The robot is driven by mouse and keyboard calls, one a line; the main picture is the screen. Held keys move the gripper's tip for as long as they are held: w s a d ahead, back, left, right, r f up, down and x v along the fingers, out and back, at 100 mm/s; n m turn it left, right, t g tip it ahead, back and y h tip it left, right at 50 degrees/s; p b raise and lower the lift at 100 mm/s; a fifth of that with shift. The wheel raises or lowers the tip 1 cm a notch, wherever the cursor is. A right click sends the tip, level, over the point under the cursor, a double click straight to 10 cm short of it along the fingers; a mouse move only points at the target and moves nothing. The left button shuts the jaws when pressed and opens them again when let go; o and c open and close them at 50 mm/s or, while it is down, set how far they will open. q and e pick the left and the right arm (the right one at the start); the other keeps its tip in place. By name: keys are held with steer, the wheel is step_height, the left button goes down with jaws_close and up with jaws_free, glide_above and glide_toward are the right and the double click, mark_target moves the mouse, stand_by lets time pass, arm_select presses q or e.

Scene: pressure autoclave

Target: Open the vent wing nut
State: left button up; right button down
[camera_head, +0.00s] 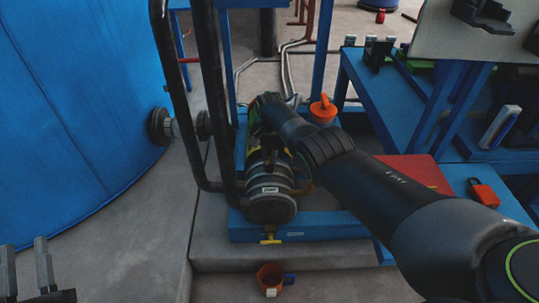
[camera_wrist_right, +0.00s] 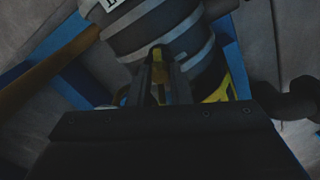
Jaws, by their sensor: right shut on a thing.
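A dark vessel with grey bands (camera_head: 268,207) lies on a blue base in the head view. In the right wrist view its banded body (camera_wrist_right: 165,28) fills the top. My right arm reaches in from the right over the vessel's far end. My right gripper (camera_wrist_right: 159,62) is shut on a small yellow piece (camera_wrist_right: 158,76), which looks like the vent wing nut, close to the banded body. In the head view its fingertips are hidden by the wrist. My left gripper (camera_head: 27,268) is open and empty at the bottom left, well away from the vessel.
A yellow fitting (camera_head: 270,236) hangs at the vessel's near end. An orange cup (camera_head: 270,277) stands on the floor below. Black upright pipes (camera_head: 211,100) and a blue tank (camera_head: 70,110) are at left. A blue bench (camera_head: 385,92) is at right.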

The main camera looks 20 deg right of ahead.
steer(key=n, duration=0.3)
steer(key=shift+n, duration=0.4)
arm_select(q)
steer(key=shift+w+f+g, duration=0.1)
steer(key=shift+f+g, duration=0.2)
arm_select(e)
steer(key=shift+n, duration=2.3)
steer(key=c, duration=1.3)
jaws_free()
